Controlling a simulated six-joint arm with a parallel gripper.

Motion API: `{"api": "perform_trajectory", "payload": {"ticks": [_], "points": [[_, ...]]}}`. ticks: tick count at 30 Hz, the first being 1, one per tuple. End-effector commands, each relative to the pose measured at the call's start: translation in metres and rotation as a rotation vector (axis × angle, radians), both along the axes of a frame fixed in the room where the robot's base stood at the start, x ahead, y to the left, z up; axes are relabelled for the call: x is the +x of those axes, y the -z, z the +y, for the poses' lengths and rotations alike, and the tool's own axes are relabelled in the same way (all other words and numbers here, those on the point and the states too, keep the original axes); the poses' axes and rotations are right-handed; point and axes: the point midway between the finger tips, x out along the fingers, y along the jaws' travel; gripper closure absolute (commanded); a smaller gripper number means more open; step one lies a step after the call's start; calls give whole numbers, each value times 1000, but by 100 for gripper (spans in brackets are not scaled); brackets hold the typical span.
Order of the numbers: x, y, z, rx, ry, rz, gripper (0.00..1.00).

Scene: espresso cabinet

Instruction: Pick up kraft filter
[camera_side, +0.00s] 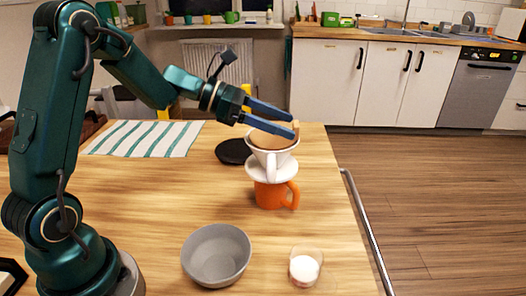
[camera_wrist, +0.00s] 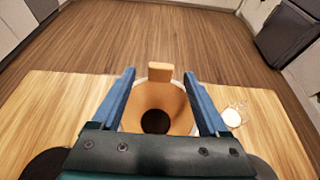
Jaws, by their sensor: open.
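The kraft filter (camera_side: 270,139) is a brown paper cone seated in a white dripper (camera_side: 271,167), which stands on an orange mug (camera_side: 276,194). In the wrist view the filter (camera_wrist: 177,103) opens toward the camera, with a dark round patch at its bottom and a tab (camera_wrist: 160,73) standing up at its far rim. My gripper (camera_side: 294,121) has blue fingers and is open at the height of the filter's rim. In the wrist view my gripper (camera_wrist: 162,76) has one finger on each side of the filter. I cannot tell whether they touch it.
A grey bowl (camera_side: 216,254) and a small glass with white contents (camera_side: 304,268) stand toward the front of the table. A black round object (camera_side: 232,151) lies left of the dripper. A striped cloth (camera_side: 146,138) lies at the back left. A metal rail (camera_side: 366,228) runs along the right edge.

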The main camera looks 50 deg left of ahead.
Motion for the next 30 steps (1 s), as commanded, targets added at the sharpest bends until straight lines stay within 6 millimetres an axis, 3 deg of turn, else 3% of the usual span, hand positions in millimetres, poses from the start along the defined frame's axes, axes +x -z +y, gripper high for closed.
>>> {"api": "perform_trajectory", "payload": {"ticks": [11,12,15,18,30], "points": [[6,4,-7,1,0,1,22],[6,4,-7,1,0,0,30],[6,4,-7,1,0,0,68],[6,4,-7,1,0,0,100],[6,-3,-6,4,2,-4,100]]}}
